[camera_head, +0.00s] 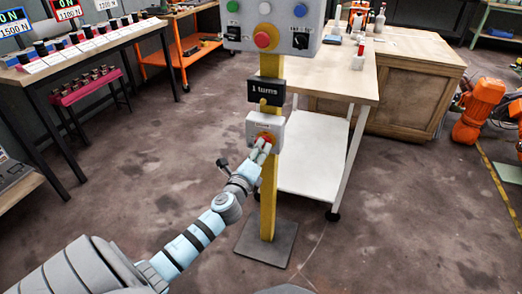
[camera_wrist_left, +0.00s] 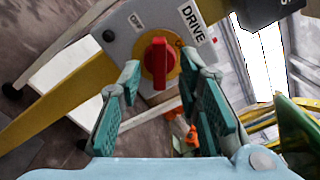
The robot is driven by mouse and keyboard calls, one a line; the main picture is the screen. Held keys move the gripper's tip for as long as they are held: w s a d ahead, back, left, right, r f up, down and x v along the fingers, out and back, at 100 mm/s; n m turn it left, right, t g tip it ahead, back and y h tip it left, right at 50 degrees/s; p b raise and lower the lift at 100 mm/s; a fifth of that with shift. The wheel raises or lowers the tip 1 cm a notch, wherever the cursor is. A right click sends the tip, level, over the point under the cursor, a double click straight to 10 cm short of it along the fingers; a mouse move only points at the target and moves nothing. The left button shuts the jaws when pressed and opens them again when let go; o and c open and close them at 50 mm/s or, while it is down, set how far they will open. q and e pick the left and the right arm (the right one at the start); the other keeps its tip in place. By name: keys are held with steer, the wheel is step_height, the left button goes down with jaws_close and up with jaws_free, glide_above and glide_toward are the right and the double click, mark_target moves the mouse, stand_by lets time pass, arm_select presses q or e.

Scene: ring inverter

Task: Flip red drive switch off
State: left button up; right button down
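The red drive switch (camera_wrist_left: 158,62) is a rotary knob on a yellow disc, set on a grey box (camera_wrist_left: 122,37) labelled DRIVE and OFF. In the left wrist view the knob's grip stands roughly upright in the picture. In the head view the box (camera_head: 277,121) is mounted low on a yellow post, and the switch is partly hidden by my gripper. My left gripper (camera_head: 261,150) is at the front of the switch. Its green-padded fingers (camera_wrist_left: 161,78) are apart, one on each side of the knob. I cannot tell whether they touch it. My right gripper is not in view.
The yellow post (camera_head: 268,200) stands on a dark floor plate (camera_head: 267,245). Above are a "1 turns" display (camera_head: 265,92) and a grey button panel (camera_head: 291,14). A white-shelved table (camera_head: 311,160) stands behind right. A bench (camera_head: 120,38) is at left. Open floor lies around.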

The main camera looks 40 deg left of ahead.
arm_select(q)
steer(key=shift+x, duration=1.1)
steer(key=shift+c, duration=0.8)
jaws_close()
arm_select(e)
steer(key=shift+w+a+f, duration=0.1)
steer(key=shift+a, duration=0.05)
